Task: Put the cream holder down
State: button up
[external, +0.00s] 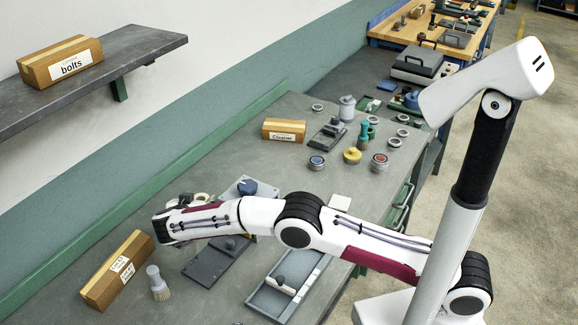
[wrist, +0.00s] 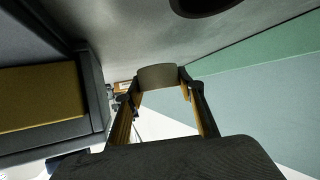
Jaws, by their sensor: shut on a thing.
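My gripper (external: 182,201) is at the far left of the bench, beyond the white wrist of my arm. It is shut on the cream holder (wrist: 158,76), a short, rounded piece between the two fingertips in the wrist view. In the external view the pale piece at the fingertips (external: 202,198) is small and partly hidden by my arm. I cannot tell whether it touches the grey bench (external: 225,148).
A grey tray (external: 290,285) lies in front. A "Cleaner" box (external: 284,130) and several rings stand farther back.

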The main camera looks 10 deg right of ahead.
jog(key=shift+f, duration=0.1)
jog(key=shift+f, duration=1.75)
jog(key=shift+f, duration=0.1)
jog(key=o, duration=1.1)
jog(key=shift+f, duration=0.1)
jog(key=shift+s+r, duration=0.1)
jog(key=shift+r, duration=0.15)
jog(key=v, duration=1.1)
jog(key=shift+s+a+r, duration=0.15)
jog(key=shift+s, duration=0.2)
